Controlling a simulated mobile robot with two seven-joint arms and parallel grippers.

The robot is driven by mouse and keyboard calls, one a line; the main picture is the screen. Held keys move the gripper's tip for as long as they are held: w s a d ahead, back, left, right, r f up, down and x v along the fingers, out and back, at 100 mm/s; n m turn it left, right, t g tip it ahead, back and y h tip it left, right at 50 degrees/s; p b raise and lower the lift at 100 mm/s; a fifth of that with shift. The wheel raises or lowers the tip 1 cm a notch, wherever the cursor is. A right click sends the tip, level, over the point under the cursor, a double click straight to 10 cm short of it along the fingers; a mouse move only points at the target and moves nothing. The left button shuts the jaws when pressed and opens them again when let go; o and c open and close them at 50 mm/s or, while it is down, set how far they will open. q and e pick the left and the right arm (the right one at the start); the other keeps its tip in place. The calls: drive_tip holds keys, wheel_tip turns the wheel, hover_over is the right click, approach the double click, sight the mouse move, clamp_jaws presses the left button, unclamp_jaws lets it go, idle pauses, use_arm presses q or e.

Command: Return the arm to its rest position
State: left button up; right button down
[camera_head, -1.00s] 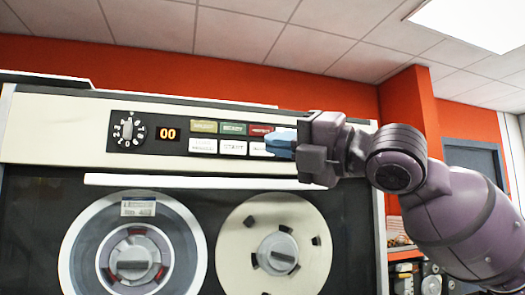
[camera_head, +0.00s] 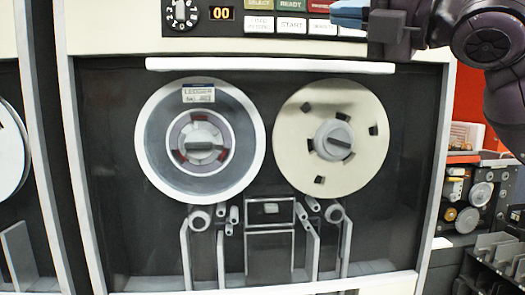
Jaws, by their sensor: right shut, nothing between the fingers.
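My right gripper (camera_head: 350,14) is at the top right of the head view, with its blue fingertips shut and nothing between them. It is in front of the right end of the button row, near the white and red buttons; whether it touches one I cannot tell. The purple right arm comes in from the right edge. The control panel (camera_head: 210,28) has a dial (camera_head: 181,13), a display (camera_head: 222,14) reading 00, and labelled buttons such as the START button (camera_head: 291,25). My left gripper is not in view.
The tape cabinet (camera_head: 110,130) fills the middle, with a left reel (camera_head: 153,140) and a right reel (camera_head: 300,165). Part of another cabinet (camera_head: 40,130) stands at left. Shelves with small machines (camera_head: 470,195) and dark racks (camera_head: 495,265) are at the lower right.

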drive_tip(key=w+d+f+m+h, duration=0.1)
drive_tip(key=w+f+m+h, duration=0.2)
drive_tip(key=f, duration=0.8)
drive_tip(key=w+d+f+m+h, duration=0.15)
drive_tip(key=f+m, duration=0.35)
drive_tip(key=f, duration=0.5)
drive_tip(key=w+d+f+m+h, duration=0.1)
drive_tip(key=w+f+m+h, duration=0.3)
drive_tip(key=f, duration=0.7)
drive_tip(key=s+d+f+m+g+h, duration=0.15)
drive_tip(key=s+f+m, duration=0.25)
drive_tip(key=f, duration=0.5)
drive_tip(key=s+d+f+m+g+h, duration=0.1)
drive_tip(key=s+d+f+m+g, duration=0.1)
drive_tip(key=s+f+m, duration=0.5)
drive_tip(key=s+d+f+m+g+h, duration=0.2)
drive_tip(key=f, duration=0.9)
drive_tip(key=s+d+f+m+g+h, duration=0.1)
drive_tip(key=s+d+f+m+g, duration=0.2)
drive_tip(key=s+f, duration=0.45)
drive_tip(key=s+d+f+m+g+h, duration=0.15)
drive_tip(key=s+f+m, duration=0.35)
drive_tip(key=s, duration=0.6)
drive_tip(key=w+f+t, duration=0.7)
drive_tip(key=f, duration=0.2)
drive_tip(key=shift+a, duration=0.2)
drive_tip(key=shift+f+y, duration=0.1)
drive_tip(key=shift+y, duration=0.15)
